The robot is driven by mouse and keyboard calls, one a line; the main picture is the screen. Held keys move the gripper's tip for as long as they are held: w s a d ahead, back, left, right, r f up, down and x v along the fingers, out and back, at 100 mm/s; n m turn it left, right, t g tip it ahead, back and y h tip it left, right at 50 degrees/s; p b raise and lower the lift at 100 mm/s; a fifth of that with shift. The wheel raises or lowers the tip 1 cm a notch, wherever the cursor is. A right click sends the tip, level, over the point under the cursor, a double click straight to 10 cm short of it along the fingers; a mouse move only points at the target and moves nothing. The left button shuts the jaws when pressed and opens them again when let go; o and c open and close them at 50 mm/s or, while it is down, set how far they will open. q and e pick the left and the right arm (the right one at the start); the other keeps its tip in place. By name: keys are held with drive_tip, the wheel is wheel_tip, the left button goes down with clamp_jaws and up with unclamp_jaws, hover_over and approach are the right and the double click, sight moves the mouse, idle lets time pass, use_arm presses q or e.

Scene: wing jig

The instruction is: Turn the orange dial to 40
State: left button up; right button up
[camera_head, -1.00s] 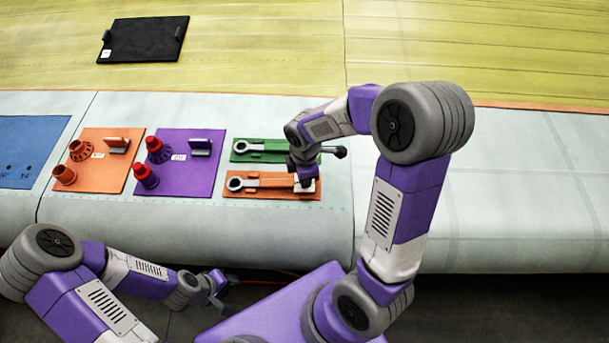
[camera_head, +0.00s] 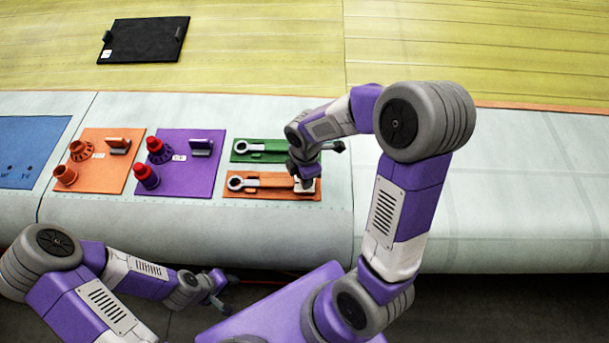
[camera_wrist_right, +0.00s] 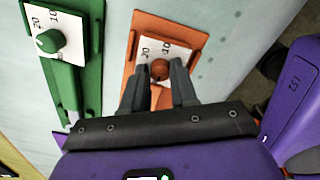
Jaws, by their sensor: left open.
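The orange panel (camera_head: 273,194) with a wrench-shaped bar lies on the wing's pale front strip. Its white card and round orange dial (camera_wrist_right: 160,69) show in the right wrist view. The card carries numbers, with 20 and 10 partly readable. My right gripper (camera_wrist_right: 160,72) has one finger on each side of the dial, very close to it; I cannot tell if they touch it. In the head view my right wrist hides the dial. My left gripper (camera_head: 222,289) is open and empty in front of the wing, low and left.
A green panel (camera_head: 240,157) with a green dial (camera_wrist_right: 48,41) lies beside the orange one. Further left are a purple panel (camera_head: 205,172) with red-topped posts, an orange panel (camera_head: 115,182) with posts, and a blue panel (camera_head: 30,140). The strip to the right is clear.

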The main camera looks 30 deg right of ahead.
drive_tip(key=shift+o, duration=0.2)
drive_tip(key=shift+r, duration=0.1)
wheel_tip(320, 180, up, 7)
drive_tip(key=shift+r, duration=0.2)
drive_tip(key=shift+s, duration=0.1)
idle(0.6)
